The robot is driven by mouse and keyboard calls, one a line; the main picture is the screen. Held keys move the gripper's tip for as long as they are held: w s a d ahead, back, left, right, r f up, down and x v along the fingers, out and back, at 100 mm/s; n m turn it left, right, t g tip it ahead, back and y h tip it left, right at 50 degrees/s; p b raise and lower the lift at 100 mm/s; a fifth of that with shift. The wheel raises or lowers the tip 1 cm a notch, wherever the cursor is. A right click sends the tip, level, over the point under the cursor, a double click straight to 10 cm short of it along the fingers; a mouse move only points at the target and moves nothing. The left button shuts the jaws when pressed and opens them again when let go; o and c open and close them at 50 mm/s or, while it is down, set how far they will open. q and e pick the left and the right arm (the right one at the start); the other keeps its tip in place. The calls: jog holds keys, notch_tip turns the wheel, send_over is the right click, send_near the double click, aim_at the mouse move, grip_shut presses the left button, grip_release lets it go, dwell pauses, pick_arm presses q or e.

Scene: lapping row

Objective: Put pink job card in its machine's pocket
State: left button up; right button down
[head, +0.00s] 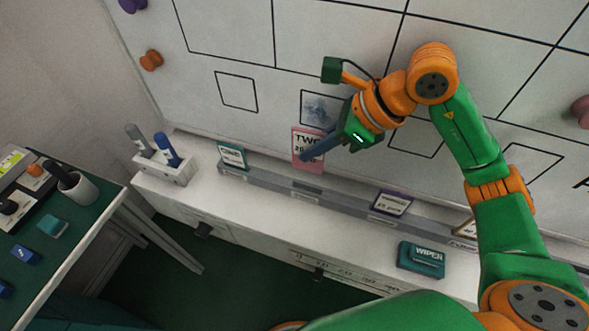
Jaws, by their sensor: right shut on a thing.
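The pink job card (302,164) is upright near the middle of the head view, with "TWO" in dark print on it. My right gripper (316,149) is shut on its right side, and the fingers cover part of the print. The card is in front of the whiteboard (285,95), just below a small outlined box with a grey picture (318,106). Its lower edge is close to the grey slotted rail (270,180); I cannot tell whether it touches. My left gripper is not in view.
A teal-edged card (232,154) and a purple-edged card (393,203) stand in the rail. A teal wiper (421,260) and a white pen holder (162,172) with markers sit on the ledge. A green-topped bench (90,215) is at left. Colored knobs stick out from the board.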

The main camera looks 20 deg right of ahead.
jog(key=f, duration=0.3)
jog(key=s+f, duration=0.1)
jog(key=f, duration=0.4)
jog(key=shift+s+f, duration=0.2)
jog(key=shift+f, duration=0.2)
jog(key=shift+w+f, duration=0.15)
jog(key=shift+f, duration=0.15)
jog(key=c, duration=1)
grip_release()
jog(key=shift+w, duration=0.15)
jog(key=shift+w+f, duration=0.1)
jog(key=shift+w, duration=0.05)
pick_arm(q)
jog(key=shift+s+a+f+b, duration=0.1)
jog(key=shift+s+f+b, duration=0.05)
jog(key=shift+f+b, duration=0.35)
pick_arm(e)
jog(key=v, duration=1.2)
jog(key=shift+a, duration=0.1)
